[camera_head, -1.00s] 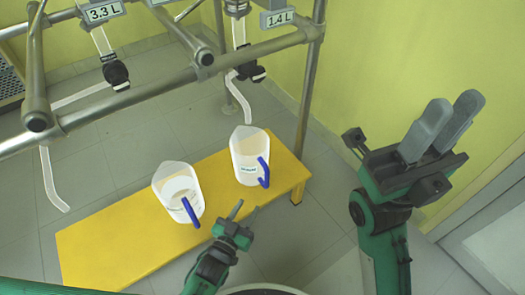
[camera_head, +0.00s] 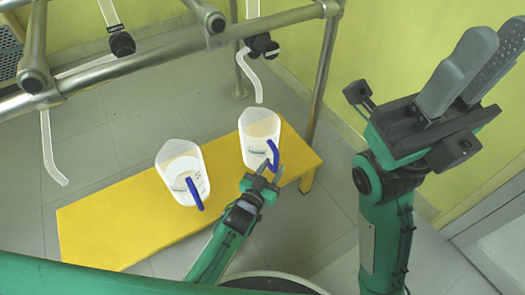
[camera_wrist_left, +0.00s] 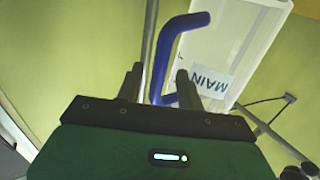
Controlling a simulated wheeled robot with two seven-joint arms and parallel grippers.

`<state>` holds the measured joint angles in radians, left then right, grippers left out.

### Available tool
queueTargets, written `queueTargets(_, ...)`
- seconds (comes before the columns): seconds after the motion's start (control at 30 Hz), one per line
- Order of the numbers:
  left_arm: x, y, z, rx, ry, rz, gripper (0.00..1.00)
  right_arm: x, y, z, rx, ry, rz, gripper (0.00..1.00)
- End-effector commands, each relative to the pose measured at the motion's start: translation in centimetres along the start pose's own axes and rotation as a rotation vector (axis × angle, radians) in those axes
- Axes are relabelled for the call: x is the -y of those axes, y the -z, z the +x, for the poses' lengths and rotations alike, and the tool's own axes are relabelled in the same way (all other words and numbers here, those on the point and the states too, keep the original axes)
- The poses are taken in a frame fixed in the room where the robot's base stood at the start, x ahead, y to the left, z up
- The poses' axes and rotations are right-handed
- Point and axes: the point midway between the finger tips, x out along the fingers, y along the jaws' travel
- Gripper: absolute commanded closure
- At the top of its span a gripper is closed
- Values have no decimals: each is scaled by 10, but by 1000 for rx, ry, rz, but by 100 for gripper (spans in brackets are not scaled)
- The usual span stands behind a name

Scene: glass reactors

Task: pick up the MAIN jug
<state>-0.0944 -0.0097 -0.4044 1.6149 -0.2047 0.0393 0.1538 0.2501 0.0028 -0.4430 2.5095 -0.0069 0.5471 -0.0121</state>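The MAIN jug (camera_head: 256,128), white and translucent with a blue handle (camera_head: 273,155), stands upright at the right part of the yellow bench. Its label (camera_wrist_left: 210,82) reads MAIN, upside down in the left wrist view. My left gripper (camera_head: 271,172) is at the handle, on the near side of the jug. In the left wrist view the fingers of this gripper (camera_wrist_left: 158,86) are apart, with the blue handle (camera_wrist_left: 176,50) showing between and beyond them. Contact with the handle cannot be told. My right gripper (camera_head: 484,62) is raised at the right, empty, with a narrow gap between its fingers.
A second jug (camera_head: 182,168) with a blue handle stands to the left on the yellow bench (camera_head: 105,235). A metal pipe frame (camera_head: 150,58) with valves and outlet tubes (camera_head: 254,80) hangs above the bench. A yellow wall (camera_head: 385,50) stands behind.

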Motion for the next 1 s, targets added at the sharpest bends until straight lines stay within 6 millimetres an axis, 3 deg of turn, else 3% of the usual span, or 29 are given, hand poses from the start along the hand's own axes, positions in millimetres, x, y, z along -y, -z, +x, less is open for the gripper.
queueTargets(0.2,-1,-3,23,-1,0,0,62,0,2,2,-26,-4,2,76)
queueTargets(0.5,-1,-1,26,0,0,0,62,-1,1,5,-27,-5,2,76)
queueTargets(0.7,-1,-1,26,0,0,0,100,-1,1,5,-27,-5,2,76)
queueTargets(1.0,-1,0,26,-2,-1,1,100,-1,1,5,-27,-4,2,76)
